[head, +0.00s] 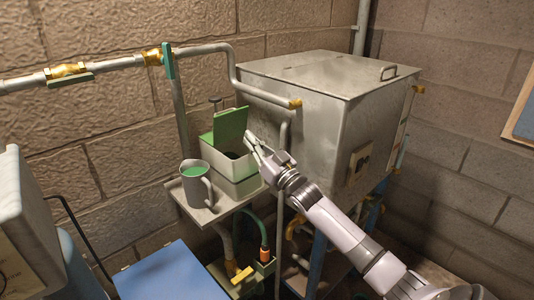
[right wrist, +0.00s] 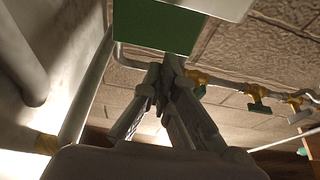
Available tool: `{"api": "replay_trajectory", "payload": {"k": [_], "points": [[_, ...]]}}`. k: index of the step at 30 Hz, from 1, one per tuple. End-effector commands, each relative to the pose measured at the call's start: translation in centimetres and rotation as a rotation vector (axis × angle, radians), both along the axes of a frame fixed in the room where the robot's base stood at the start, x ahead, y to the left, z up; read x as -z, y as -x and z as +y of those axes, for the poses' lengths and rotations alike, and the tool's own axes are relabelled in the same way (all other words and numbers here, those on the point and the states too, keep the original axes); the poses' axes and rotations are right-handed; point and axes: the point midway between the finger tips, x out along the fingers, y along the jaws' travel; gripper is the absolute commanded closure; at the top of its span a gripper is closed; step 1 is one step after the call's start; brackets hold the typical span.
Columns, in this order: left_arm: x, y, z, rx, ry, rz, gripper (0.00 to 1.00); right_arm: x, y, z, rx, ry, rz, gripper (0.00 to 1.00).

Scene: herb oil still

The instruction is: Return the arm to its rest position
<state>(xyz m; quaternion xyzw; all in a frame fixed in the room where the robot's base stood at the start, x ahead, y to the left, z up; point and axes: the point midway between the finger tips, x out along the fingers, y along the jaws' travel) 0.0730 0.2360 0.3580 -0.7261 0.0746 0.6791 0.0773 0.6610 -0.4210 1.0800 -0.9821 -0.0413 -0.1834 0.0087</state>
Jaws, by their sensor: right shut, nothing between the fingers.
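My right arm (head: 345,235) reaches in from the lower right of the head view. Its gripper (head: 252,140) is shut and empty, beside the raised green lid (head: 229,128) of a small box (head: 240,186). I cannot tell whether the gripper touches the lid. In the right wrist view the closed fingers (right wrist: 165,78) point up in front of a green panel (right wrist: 150,27). My left gripper is not in view.
A grey jug (head: 194,187) with green contents stands left of the box on a small shelf (head: 199,214). A large metal tank (head: 300,105) is close behind the arm. Pipes (head: 110,64) with valves run along the wall. A blue surface (head: 170,275) lies below.

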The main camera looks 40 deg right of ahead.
Motion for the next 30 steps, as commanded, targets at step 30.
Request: {"api": "replay_trajectory", "payload": {"k": [30], "points": [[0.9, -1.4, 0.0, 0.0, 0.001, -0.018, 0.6, 15.4, 9.0, 7.8, 0.03, 0.042, 0.472, 1.0]]}}
